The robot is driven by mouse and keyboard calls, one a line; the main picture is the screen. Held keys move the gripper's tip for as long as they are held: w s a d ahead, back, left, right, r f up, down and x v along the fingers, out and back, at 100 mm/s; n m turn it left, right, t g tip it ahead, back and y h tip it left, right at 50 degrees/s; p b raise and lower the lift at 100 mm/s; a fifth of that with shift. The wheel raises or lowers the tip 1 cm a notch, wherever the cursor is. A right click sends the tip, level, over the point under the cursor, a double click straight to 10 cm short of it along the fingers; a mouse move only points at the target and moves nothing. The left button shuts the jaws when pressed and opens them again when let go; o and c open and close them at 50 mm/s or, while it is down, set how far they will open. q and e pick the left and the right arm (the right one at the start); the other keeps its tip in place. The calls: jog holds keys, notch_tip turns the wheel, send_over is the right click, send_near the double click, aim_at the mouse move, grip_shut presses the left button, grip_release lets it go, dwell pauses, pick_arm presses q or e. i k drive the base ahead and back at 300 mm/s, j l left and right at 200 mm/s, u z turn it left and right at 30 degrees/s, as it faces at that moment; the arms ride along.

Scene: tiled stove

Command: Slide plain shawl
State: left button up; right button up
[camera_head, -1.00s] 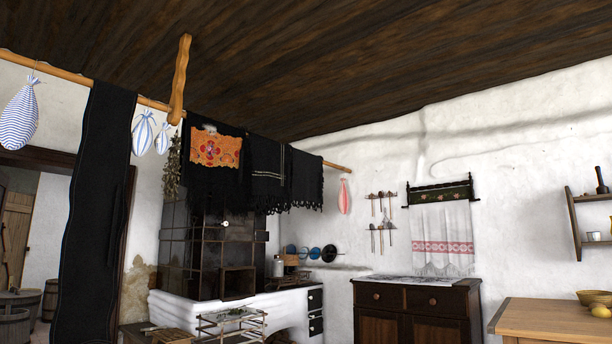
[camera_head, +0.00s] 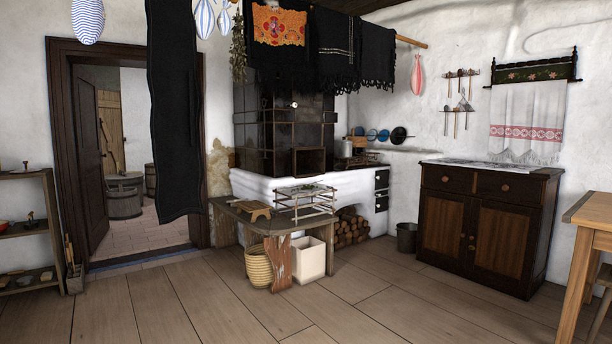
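Black textiles hang from a wooden pole (camera_head: 411,41) over the stove. The black fringed shawl at the right end (camera_head: 377,55) shows no pattern and looks like the plain shawl. Left of it, touching or overlapping, hangs a black shawl with thin white stripes (camera_head: 335,50). Further left is a black cloth with an orange floral panel (camera_head: 279,25). A long, plain black cloth (camera_head: 174,110) hangs separately, nearer to me, partly in front of the doorway. Its top is cut off by the frame. Neither of my grippers is in view.
The dark tiled stove (camera_head: 285,125) stands below the shawls, with a wooden bench (camera_head: 300,218) in front holding a small stool. A basket (camera_head: 258,266) and a white bin (camera_head: 311,258) stand by the bench. A cabinet (camera_head: 487,220) and table are right. The plank floor (camera_head: 230,305) ahead is clear.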

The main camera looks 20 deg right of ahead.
aim_at(377, 46)
jog(key=i+l+z, duration=0.35)
jog(key=i, duration=0.15)
jog(key=i+l+z, duration=0.35)
jog(key=i, duration=0.2)
jog(key=i+z, duration=0.35)
jog(key=i, duration=3.1)
